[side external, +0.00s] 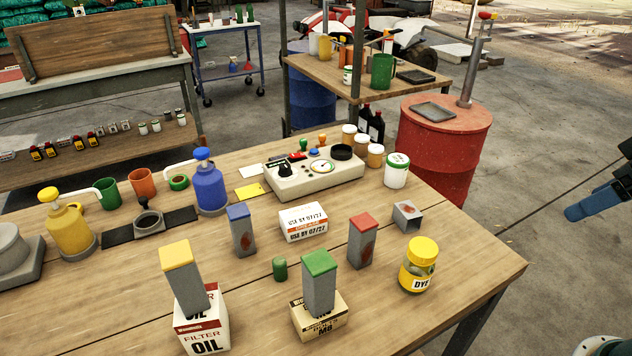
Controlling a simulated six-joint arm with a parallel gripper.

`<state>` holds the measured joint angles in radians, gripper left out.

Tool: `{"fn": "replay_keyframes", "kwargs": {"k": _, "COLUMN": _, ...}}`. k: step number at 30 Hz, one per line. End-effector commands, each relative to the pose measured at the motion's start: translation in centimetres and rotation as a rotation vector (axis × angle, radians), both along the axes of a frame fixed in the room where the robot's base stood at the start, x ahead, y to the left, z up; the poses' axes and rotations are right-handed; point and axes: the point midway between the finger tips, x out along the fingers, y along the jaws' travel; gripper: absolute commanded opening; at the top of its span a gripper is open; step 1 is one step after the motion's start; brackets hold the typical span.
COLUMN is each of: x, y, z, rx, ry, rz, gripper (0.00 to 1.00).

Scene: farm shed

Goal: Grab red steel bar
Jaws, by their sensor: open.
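The red steel bar (362,243) is a grey upright block with a red top and a rusty patch on its side. It stands directly on the wooden table (450,240), right of centre. My gripper (592,200) shows only partly at the right picture edge, with a blue finger. It is open, beyond the table's right edge and well apart from the bar. The rest of it is cut off by the frame.
A blue-topped bar (242,232) stands to the left. A green-topped bar (318,284) and a yellow-topped bar (184,278) stand on boxes in front. A hollow metal piece (407,215) and a DYE jar (418,266) are right of the red bar; a white box (303,222) is left.

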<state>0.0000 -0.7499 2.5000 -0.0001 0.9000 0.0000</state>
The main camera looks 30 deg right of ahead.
Motion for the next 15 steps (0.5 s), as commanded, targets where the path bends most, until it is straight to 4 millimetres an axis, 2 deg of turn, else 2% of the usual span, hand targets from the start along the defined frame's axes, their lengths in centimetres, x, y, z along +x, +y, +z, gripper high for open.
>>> {"fn": "replay_keyframes", "kwargs": {"k": 8, "x": 0.3, "y": 0.1, "z": 0.1, "rx": 0.010, "ry": 0.005, "rz": -0.007, "gripper": 0.62}}
{"fn": "replay_keyframes", "kwargs": {"k": 15, "x": 2.6, "y": 1.2, "z": 0.3, "rx": 0.080, "ry": 0.038, "rz": -0.052, "gripper": 0.62}}
